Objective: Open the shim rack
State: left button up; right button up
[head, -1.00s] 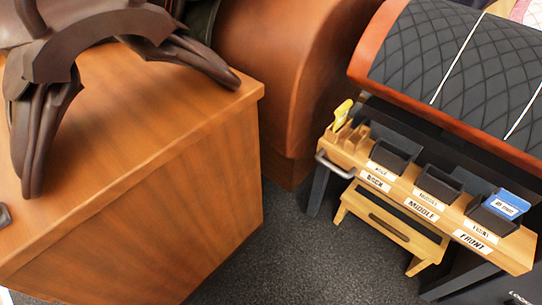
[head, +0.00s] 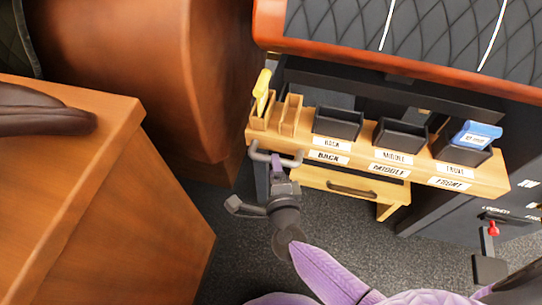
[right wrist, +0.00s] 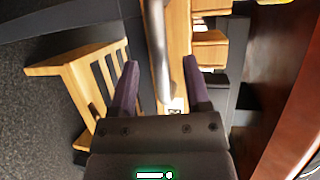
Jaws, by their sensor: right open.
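The shim rack (head: 480,187) is a light wooden shelf with bins labelled BACK, MIDDLE and FRONT, under the quilted black saddle stand. Its grey bar handle (head: 258,155) sticks out at the left end of its front. My right gripper (head: 279,162) is at this handle, with its jaws open. In the right wrist view the handle bar (right wrist: 157,45) runs between the two purple fingers of my right gripper (right wrist: 160,70), with no clear grip on it. My left gripper is out of view.
A yellow piece (head: 262,85) stands in the rack's left slots and a blue piece (head: 477,131) in the FRONT bin. A small wooden stool (head: 385,190) stands below. A wooden block (head: 130,215) with a dark saddle is at left. Grey floor (head: 400,255) lies in front.

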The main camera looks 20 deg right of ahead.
jog(key=b+x, duration=0.1)
jog(key=x, duration=0.2)
jog(key=shift+w, duration=0.15)
grip_shut()
dwell(0.9)
jog(key=shift+f, duration=0.1)
